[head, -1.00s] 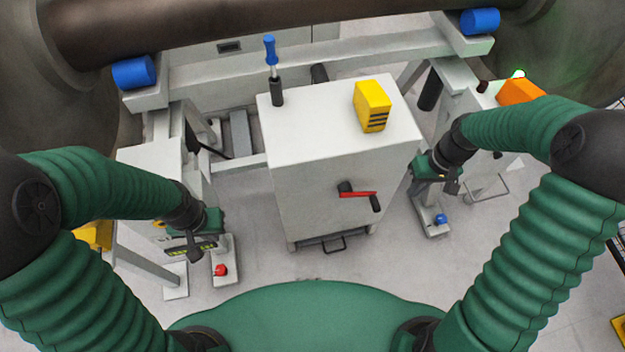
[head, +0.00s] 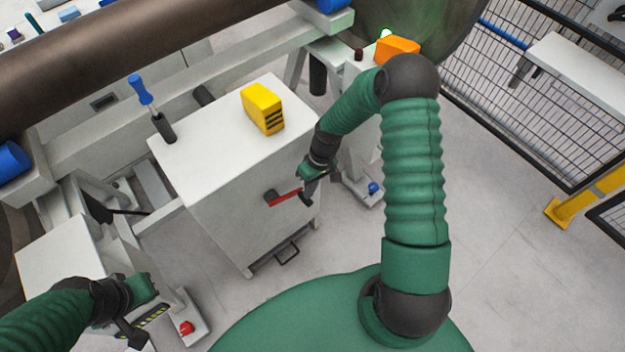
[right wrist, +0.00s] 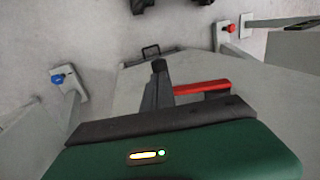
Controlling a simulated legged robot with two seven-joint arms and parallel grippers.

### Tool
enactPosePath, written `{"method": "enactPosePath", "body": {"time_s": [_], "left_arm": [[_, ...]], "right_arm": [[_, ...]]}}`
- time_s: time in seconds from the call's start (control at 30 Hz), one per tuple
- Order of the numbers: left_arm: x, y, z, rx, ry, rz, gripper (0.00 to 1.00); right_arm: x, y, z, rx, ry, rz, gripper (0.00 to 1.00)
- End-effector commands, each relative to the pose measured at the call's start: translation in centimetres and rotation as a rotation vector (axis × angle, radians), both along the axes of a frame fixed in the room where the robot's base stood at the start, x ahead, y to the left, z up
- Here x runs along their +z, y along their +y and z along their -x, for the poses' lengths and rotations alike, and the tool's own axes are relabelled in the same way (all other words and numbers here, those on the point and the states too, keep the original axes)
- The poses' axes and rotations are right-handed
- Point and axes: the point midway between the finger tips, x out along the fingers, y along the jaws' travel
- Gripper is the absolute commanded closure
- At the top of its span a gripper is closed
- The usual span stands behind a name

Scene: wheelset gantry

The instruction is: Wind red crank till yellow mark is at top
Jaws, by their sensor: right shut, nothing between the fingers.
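The red crank (head: 284,198) is on the front face of a white cabinet (head: 225,215). Its arm runs right from a dark hub to a black handle. My right gripper (head: 308,184) is shut and empty, right beside the handle end; I cannot tell if it touches. In the right wrist view, the red crank arm (right wrist: 202,88) shows just beyond my right gripper (right wrist: 156,85), with dark parts overlapping at its left end. My left gripper (head: 130,328) is at the lower left, away from the crank; its jaw opening is unclear. I can make out no yellow mark on the crank.
A yellow block (head: 262,108) with black stripes and a blue-handled tool (head: 140,90) stand on the cabinet top. A blue button (head: 375,188) and a red button (head: 187,328) are on low pedestals. A fence (head: 530,100) stands right; the floor before it is clear.

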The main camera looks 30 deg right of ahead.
Motion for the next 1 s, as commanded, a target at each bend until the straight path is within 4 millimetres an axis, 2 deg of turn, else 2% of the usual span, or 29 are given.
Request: {"method": "enactPosePath", "body": {"time_s": [0.13,0.67,1.0], "left_arm": [[-0.3,0.0,0.0,0.0,0.0,0.0,1.0],[-0.4,0.0,0.0,0.0,0.0,0.0,1.0],[-1.3,0.0,0.0,0.001,0.0,0.0,1.0]], "right_arm": [[-1.1,0.4,0.0,0.001,0.0,0.0,1.0],[-1.5,0.6,0.2,-0.001,0.007,-0.027,1.0],[-3.5,0.6,0.2,-0.005,0.021,-0.211,1.0]]}}
